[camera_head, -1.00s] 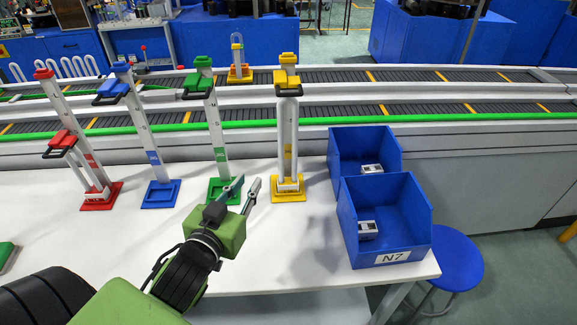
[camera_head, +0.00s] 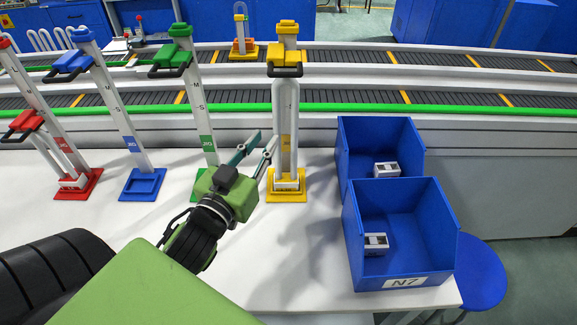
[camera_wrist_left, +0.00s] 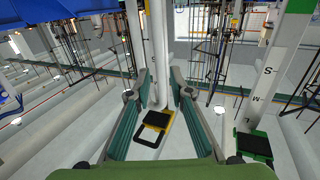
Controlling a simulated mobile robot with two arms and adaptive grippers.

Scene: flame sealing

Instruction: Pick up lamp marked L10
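A white tube-shaped lamp (camera_head: 279,110) stands upright on the yellow stand (camera_head: 286,197), below its yellow clamp (camera_head: 285,63). A small label at its base is too small to read, so I cannot confirm L10. My left gripper (camera_head: 263,144) is open just left of this lamp, its fingers pointing toward it. In the left wrist view, a white upright (camera_wrist_left: 157,50) shows between the spread fingers, with a yellow clamp (camera_wrist_left: 156,127) near it. No contact is clear. Another white lamp (camera_head: 50,155) stands on the red stand (camera_head: 80,190). My right gripper is not in view.
A blue stand (camera_head: 141,186) and a green stand (camera_head: 203,125) stand left of the yellow one. Two blue bins (camera_head: 405,225) hold grey blocks at the right.

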